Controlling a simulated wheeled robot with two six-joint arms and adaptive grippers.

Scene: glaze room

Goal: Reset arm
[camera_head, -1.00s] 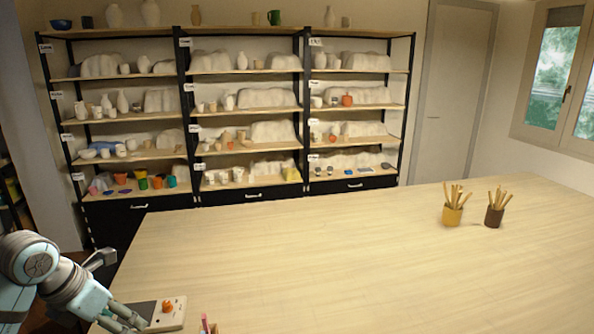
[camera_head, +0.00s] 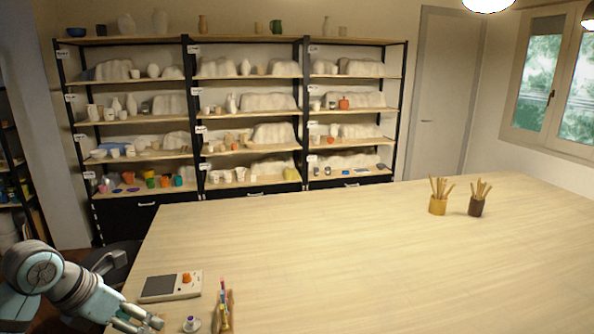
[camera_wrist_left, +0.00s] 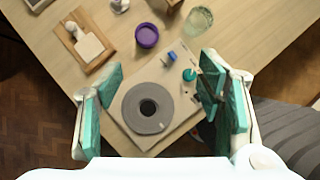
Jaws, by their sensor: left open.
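My left arm enters the head view at the lower left. Its gripper (camera_head: 142,320) is low over the table's near left corner. In the left wrist view the gripper (camera_wrist_left: 160,88) is open, its teal finger pads wide apart with nothing between them. Below and between the fingers is a pale flat device with a grey disc (camera_wrist_left: 146,108), a blue knob and a teal knob. The gap to it is hard to judge. My right gripper is not in view.
The wooden table (camera_head: 350,250) is mostly clear. Two tool pots (camera_head: 438,205) stand farther right. The wrist view shows a purple cup (camera_wrist_left: 147,36), a glass (camera_wrist_left: 198,20) and a wooden board (camera_wrist_left: 88,42).

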